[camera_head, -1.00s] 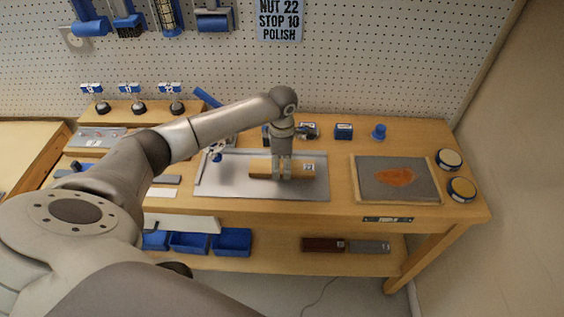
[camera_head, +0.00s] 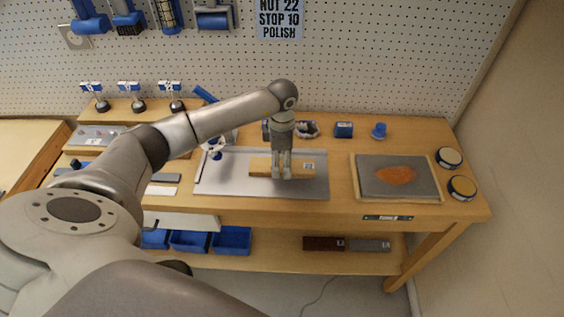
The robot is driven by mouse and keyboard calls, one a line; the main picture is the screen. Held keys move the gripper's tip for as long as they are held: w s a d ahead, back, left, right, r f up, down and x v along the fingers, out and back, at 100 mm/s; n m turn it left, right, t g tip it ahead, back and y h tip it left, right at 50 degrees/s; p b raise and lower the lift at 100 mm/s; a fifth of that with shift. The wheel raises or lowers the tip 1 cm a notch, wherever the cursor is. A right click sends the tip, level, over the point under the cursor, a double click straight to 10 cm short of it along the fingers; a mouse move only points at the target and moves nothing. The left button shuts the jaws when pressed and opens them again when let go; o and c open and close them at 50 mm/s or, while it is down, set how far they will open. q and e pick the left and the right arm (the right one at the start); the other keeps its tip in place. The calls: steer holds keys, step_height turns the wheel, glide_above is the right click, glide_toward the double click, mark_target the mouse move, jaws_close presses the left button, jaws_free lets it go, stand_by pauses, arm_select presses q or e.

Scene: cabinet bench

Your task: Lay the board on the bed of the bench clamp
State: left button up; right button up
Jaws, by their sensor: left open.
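The wooden board (camera_head: 259,166), a light block with a small white label at its right end, lies flat on the grey metal plate (camera_head: 230,186) that looks like the bed of the bench clamp. A dark bar runs along the plate's left edge, with a blue-knobbed part (camera_head: 215,153) at its back left corner. My left gripper (camera_head: 281,174) points down at the middle of the board. Its fingers are open and still very close to the board, hiding part of it. I cannot tell whether they touch it. My right gripper is not in view.
A framed grey panel with an orange patch (camera_head: 397,177) lies to the right, with two round tins (camera_head: 461,188) beside it. Small blue items (camera_head: 343,130) stand behind the plate. Blue bins (camera_head: 231,240) sit on the lower shelf. The pegboard rises behind.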

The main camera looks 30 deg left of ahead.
mark_target(282, 165)
arm_select(q)
step_height(282, 165, up, 11)
steer(key=b, duration=0.2)
stand_by(0.5)
